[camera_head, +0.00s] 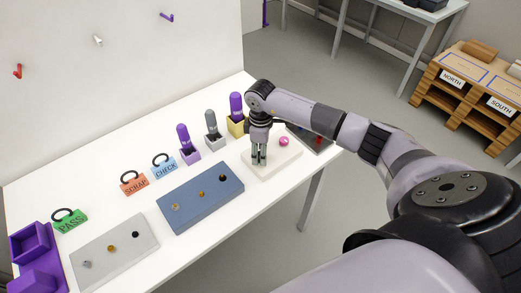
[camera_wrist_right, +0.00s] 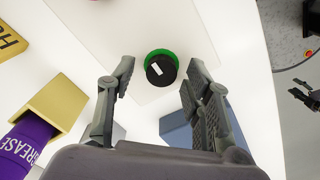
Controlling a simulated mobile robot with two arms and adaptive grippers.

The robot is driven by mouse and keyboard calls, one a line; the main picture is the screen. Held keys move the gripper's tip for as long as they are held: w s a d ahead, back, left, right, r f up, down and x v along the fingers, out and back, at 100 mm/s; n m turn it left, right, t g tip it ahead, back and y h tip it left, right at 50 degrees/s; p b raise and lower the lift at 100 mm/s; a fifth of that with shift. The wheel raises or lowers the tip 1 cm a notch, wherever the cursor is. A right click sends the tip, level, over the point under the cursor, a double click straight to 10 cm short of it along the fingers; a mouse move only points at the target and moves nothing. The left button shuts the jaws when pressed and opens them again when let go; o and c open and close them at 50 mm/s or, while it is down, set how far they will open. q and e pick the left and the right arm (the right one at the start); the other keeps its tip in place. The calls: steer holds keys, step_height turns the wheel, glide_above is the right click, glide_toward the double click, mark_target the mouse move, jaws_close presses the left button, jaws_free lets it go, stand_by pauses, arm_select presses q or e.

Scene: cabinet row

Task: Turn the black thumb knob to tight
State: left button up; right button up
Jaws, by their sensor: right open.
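The black thumb knob (camera_wrist_right: 161,74) with a short white mark sits on a green ring (camera_wrist_right: 163,55) on a pale plate, in the right wrist view. In the head view the knob is hidden by my right gripper (camera_head: 258,160), which points down over the cream plate (camera_head: 285,163). In the wrist view the open fingers of my right gripper (camera_wrist_right: 157,80) stand apart to either side of the knob, and I see no contact. A dark two-pronged shape at the right edge looks like my left gripper (camera_wrist_right: 304,93); its jaw state is unclear.
A pink knob (camera_head: 284,141) is on the same plate. A blue plate (camera_head: 200,197) and a grey plate (camera_head: 115,250) lie to the left. Bottles in holders, such as the purple one with the yellow holder (camera_head: 237,123), stand behind. A dark panel (camera_head: 316,141) lies right.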

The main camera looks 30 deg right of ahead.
step_height(320, 180, up, 12)
stand_by(0.6)
